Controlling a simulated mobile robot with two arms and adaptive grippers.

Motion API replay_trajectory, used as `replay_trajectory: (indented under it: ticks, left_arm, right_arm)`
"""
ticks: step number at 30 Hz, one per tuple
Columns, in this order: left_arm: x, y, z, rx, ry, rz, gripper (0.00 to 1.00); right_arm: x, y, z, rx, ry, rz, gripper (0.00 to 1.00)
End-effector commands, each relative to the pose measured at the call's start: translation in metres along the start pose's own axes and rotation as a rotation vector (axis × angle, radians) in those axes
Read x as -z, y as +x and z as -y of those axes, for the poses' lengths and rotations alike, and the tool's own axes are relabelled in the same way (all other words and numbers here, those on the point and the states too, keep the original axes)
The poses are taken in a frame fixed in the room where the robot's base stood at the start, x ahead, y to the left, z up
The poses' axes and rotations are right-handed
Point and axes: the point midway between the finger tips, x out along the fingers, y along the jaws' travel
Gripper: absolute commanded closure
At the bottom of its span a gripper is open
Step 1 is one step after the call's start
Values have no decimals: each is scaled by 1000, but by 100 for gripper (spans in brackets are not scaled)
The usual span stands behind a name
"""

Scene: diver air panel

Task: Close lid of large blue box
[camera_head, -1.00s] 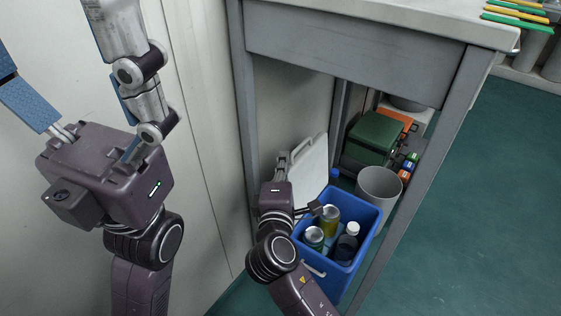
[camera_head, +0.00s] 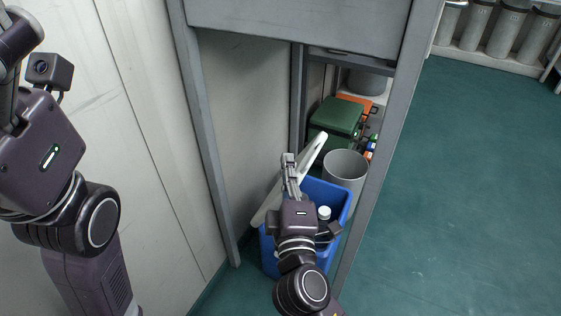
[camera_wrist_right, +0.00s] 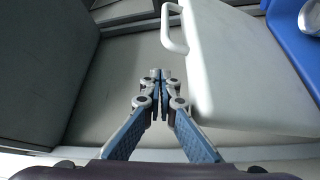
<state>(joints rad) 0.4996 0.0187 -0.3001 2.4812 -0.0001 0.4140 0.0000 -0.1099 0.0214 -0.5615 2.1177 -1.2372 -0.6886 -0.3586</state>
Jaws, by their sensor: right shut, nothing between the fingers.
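The large blue box (camera_head: 325,192) stands on the floor under the bench, and its white lid (camera_head: 311,156) is raised on its left side. A dark bottle with a white cap (camera_head: 324,212) shows inside. My right gripper (camera_head: 288,160) is shut and empty in front of the lid, hiding its middle. In the right wrist view the shut fingers (camera_wrist_right: 156,82) point beside the lid (camera_wrist_right: 245,70), left of its handle (camera_wrist_right: 172,28); I cannot tell if they touch it. The box (camera_wrist_right: 297,45) shows beyond. My left gripper's body (camera_head: 42,150) is at the left; its fingertips are out of frame.
A grey bin (camera_head: 345,166) stands just behind the box. A green case (camera_head: 337,116) and an orange item (camera_head: 355,101) are farther back. Bench legs (camera_head: 204,140) frame the space, with a wall at the left. The green floor (camera_head: 460,190) at the right is clear.

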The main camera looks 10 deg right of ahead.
Motion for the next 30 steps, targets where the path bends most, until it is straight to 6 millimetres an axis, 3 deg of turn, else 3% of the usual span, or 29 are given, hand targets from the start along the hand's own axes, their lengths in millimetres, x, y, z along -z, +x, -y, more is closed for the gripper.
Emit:
replay_trajectory:
  ticks: [17,30]
  left_arm:
    - [0,-1,0,0,0,1,11]
    - [0,0,0,0,0,1,11]
  right_arm:
    - [-1,-9,1,1,-1,0,100]
    - [-1,-92,2,5,-2,0,100]
